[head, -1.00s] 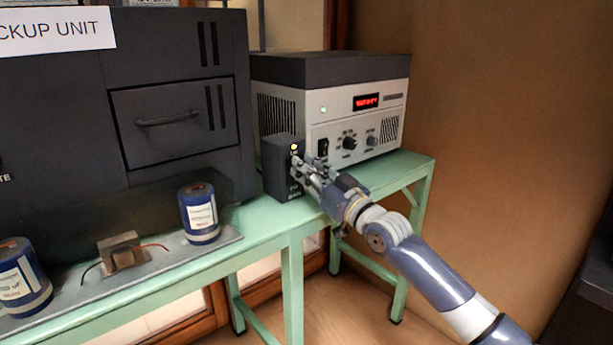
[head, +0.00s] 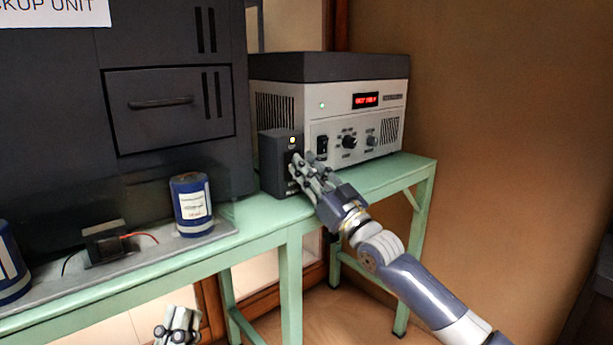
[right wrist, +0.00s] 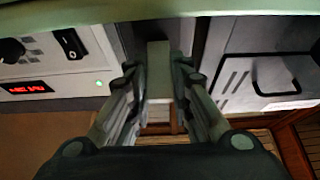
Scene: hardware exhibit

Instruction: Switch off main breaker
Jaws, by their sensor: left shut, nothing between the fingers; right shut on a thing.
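A small dark grey box (head: 275,165) with a lit yellow lamp stands on the green bench; I take it to be the main breaker. My right gripper (head: 301,172) is at its front face. In the right wrist view my right gripper (right wrist: 158,95) is shut on a pale grey lever (right wrist: 158,65), with its fingers on either side. The fingers hide the lever's lower part in the head view. My left gripper (head: 178,328) is shut and empty, low at the picture's bottom edge, in front of the bench and apart from everything.
A pale instrument (head: 330,130) with a red display, knobs and a rocker switch stands right of the box. A large dark cabinet (head: 60,160) stands left. Blue cylinders (head: 191,205) stand on a grey plate (head: 215,232). The green bench top (head: 385,172) is clear at right.

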